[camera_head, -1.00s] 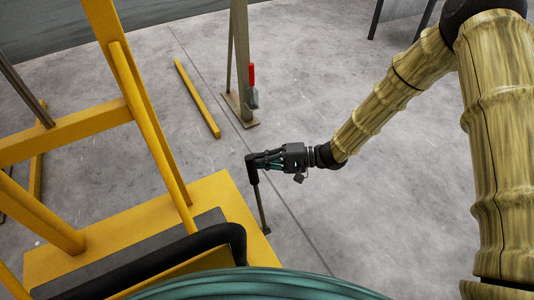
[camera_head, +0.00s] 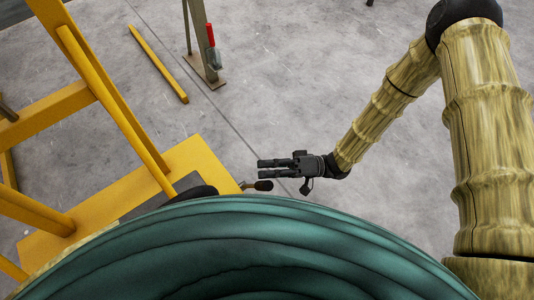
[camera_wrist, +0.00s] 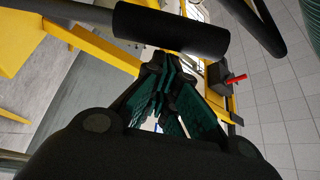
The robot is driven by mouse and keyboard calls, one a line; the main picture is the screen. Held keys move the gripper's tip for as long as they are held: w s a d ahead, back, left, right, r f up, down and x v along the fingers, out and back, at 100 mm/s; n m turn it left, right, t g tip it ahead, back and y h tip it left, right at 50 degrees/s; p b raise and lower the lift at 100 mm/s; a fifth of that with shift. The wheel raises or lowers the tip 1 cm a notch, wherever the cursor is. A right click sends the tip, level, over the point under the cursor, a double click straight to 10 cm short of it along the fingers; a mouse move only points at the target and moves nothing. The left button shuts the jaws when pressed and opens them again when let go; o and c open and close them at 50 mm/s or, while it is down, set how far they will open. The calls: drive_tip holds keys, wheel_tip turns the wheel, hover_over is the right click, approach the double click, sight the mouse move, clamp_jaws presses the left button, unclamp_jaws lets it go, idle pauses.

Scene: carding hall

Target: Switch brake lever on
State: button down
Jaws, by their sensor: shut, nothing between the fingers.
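The brake lever seems to be the short rod with a dark grip (camera_head: 263,185) at the near right corner of the yellow machine base; it points right, nearly flat in the head view. A thick black cylinder, probably this grip (camera_wrist: 170,30), crosses the wrist view in front of the fingers. My gripper (camera_head: 262,168) is shut and empty, pointing left just above the grip in the head view. Its fingertips (camera_wrist: 168,62) appear close to the cylinder; whether they touch I cannot tell.
The yellow machine frame (camera_head: 112,105) stands at left with its base plate (camera_head: 200,157). A post with a red-handled clamp (camera_head: 211,38) stands at the back. A yellow bar (camera_head: 158,63) lies on the floor. The grey floor (camera_head: 290,80) beyond my gripper is clear.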

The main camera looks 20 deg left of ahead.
drive_tip(key=shift+s+d+f, duration=0.55)
drive_tip(key=shift+s+d, duration=0.05)
drive_tip(key=shift+d, duration=0.15)
drive_tip(key=shift+s, duration=0.1)
drive_tip(key=w+a+r+p, duration=0.2)
drive_tip(key=w+a+r, duration=0.1)
drive_tip(key=w, duration=0.1)
drive_tip(key=p+v, duration=0.1)
drive_tip(key=v, duration=0.8)
drive_tip(key=shift+d+f+p, duration=0.3)
drive_tip(key=shift+f, duration=0.1)
drive_tip(key=shift+w, duration=0.15)
